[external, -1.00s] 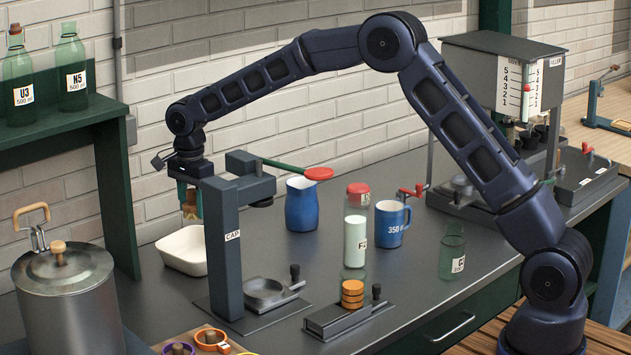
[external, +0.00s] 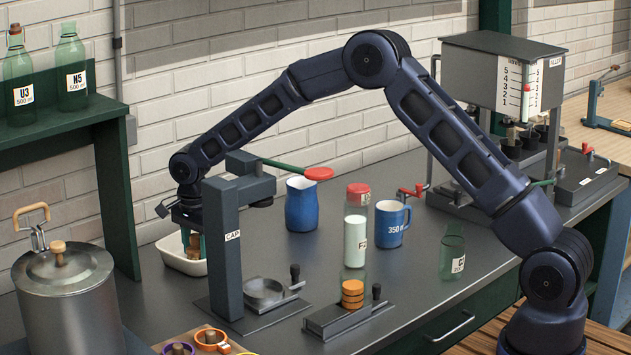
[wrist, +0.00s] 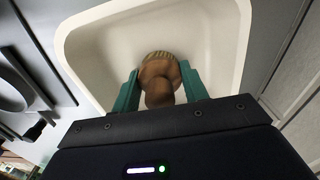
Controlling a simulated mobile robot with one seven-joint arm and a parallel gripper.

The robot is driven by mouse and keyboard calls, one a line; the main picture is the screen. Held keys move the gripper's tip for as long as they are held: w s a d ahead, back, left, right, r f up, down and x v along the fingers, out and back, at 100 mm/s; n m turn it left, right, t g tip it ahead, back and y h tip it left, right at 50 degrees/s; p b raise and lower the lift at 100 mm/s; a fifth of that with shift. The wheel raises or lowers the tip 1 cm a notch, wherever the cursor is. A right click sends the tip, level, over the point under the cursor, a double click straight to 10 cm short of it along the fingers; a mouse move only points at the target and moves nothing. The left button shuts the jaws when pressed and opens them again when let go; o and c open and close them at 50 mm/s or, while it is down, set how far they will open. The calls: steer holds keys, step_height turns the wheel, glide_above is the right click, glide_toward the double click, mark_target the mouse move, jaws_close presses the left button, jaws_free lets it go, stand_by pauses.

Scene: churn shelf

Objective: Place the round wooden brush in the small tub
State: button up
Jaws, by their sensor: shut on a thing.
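The small tub is a white, rounded rectangular basin (external: 172,262) on the grey bench, behind the dark capping stand. It fills much of the wrist view, where its pale rim (wrist: 240,45) surrounds the fingers. My gripper (external: 193,243) points down at the tub with its green fingers low over it. In the wrist view the fingers are shut on the round wooden brush (wrist: 160,75), with its bristles toward the tub's inside. Whether the bristles touch the tub floor I cannot tell. The stand hides part of the tub and brush in the external view.
The capping stand (external: 226,255) rises close to the right of the tub. A lidded metal pot (external: 65,300) stands at the left front. A blue jug (external: 302,205), a blue mug (external: 391,225) and a filled bottle (external: 355,240) stand to the right.

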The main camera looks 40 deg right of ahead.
steer(key=shift+f, duration=0.1)
steer(key=o, duration=1)
